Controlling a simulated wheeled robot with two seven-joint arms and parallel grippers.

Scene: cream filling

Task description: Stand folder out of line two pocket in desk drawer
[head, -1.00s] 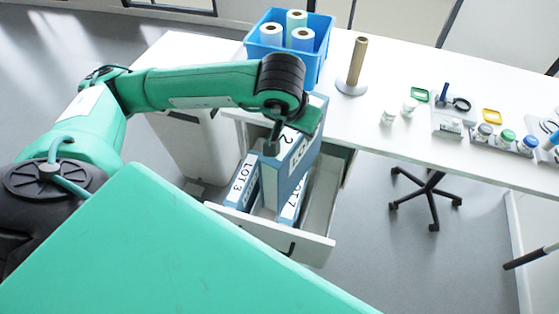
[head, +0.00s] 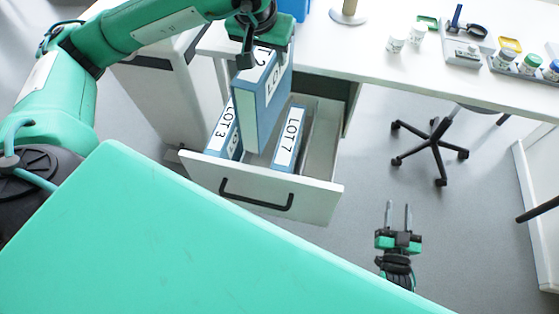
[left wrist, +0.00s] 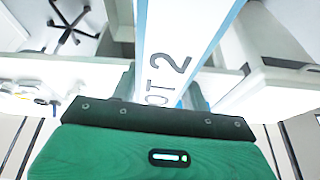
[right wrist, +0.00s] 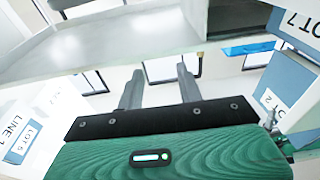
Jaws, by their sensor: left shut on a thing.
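My left gripper (head: 264,58) is shut on the blue LOT 2 folder (head: 262,98), gripping it by its upper end. The folder hangs upright over the open desk drawer (head: 262,188); whether its lower edge touches anything is unclear. Its white label also shows between the fingers in the left wrist view (left wrist: 172,70). The LOT 3 folder (head: 222,132) stands at the drawer's left side, partly hidden by LOT 2. The LOT 7 folder (head: 289,138) stands to the right. My right gripper (head: 399,217) is open and empty, right of the drawer. No line two pocket is identifiable.
The white desk (head: 375,62) runs behind the drawer, with small jars (head: 396,44) and a grey tray (head: 463,52) on it. A wheeled chair (head: 432,145) stands under it. Labels reading LINE 1 and LOT 5 (right wrist: 30,130) show at left in the right wrist view.

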